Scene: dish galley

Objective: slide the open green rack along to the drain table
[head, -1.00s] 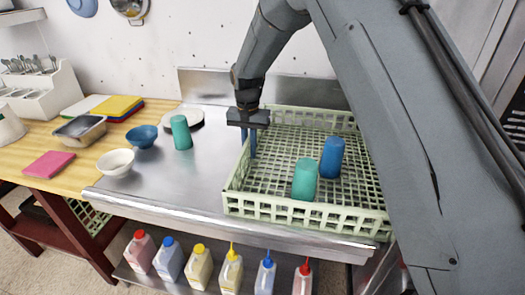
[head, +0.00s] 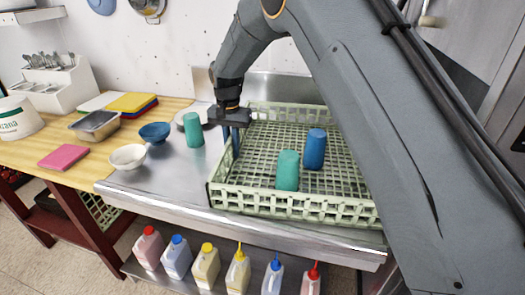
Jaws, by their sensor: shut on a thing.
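The open green rack (head: 290,203) is a pale green grid basket on the steel table (head: 160,187). A teal cup (head: 288,170) and a blue cup (head: 315,149) stand upright in it. My gripper (head: 235,146) points down at the rack's left wall, towards the back, and is shut on that wall. The exact grip is partly hidden by the fingers. My arm covers the rack's right end and the table beyond it.
Left of the rack on the steel stand another teal cup (head: 194,130), a white bowl (head: 128,157), a blue bowl (head: 155,132) and a white plate (head: 181,119). Bare steel lies between them and the rack. Several bottles (head: 207,265) stand on the shelf below.

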